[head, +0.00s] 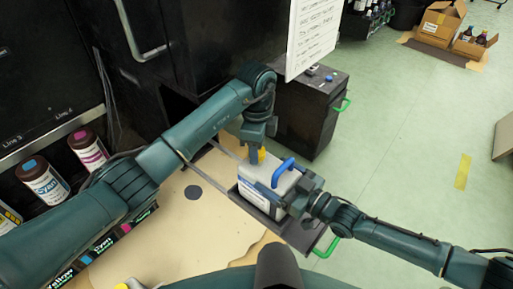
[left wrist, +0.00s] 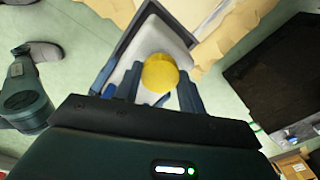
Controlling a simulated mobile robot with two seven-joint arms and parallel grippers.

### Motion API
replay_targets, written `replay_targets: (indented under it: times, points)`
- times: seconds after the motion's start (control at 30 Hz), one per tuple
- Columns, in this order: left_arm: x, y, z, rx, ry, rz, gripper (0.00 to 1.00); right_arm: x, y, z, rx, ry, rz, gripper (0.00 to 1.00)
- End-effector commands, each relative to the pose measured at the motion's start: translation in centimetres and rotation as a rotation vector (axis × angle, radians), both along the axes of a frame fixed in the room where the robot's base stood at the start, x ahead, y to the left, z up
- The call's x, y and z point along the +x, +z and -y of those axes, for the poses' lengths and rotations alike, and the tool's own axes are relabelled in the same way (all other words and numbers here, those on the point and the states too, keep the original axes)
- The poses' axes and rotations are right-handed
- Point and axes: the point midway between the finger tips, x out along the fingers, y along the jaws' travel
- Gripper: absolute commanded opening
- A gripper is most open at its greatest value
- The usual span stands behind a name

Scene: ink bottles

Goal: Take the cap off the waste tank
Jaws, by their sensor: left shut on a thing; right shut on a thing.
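The waste tank (head: 259,188) is a white box-shaped container with a blue handle (head: 284,170) on top. It sits in a dark grey tray (head: 262,213). Its yellow cap (head: 262,155) is mostly hidden by my left gripper (head: 256,155) in the head view. In the left wrist view the round yellow cap (left wrist: 160,72) lies between the two fingers of my left gripper (left wrist: 160,92), which is shut on it. The white tank top (left wrist: 152,40) shows behind it. My right gripper (head: 301,189) is shut on the tank at its right side, by the handle; its fingertips are partly hidden.
A dark cabinet (head: 309,112) stands behind the tank, with a white written board (head: 312,35) above. Ink bottles (head: 43,182) stand on a shelf at the left. Cardboard boxes (head: 440,24) lie on the green floor at the far right. The floor at the right is largely clear.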

Motion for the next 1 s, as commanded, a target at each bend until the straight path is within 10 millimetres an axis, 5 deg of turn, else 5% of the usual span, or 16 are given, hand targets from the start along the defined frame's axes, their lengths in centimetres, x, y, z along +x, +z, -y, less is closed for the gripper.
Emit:
replay_targets:
  times: [0.8,1.0]
  points:
    - [0.0,1.7,0.0,0.001,0.0,0.001,0.12,0.0,0.0,0.0,-0.001,-0.001,-0.001,0.23]
    - [0.1,3.7,0.0,0.001,0.0,0.004,0.12,0.0,0.0,0.0,-0.001,-0.001,-0.001,0.23]
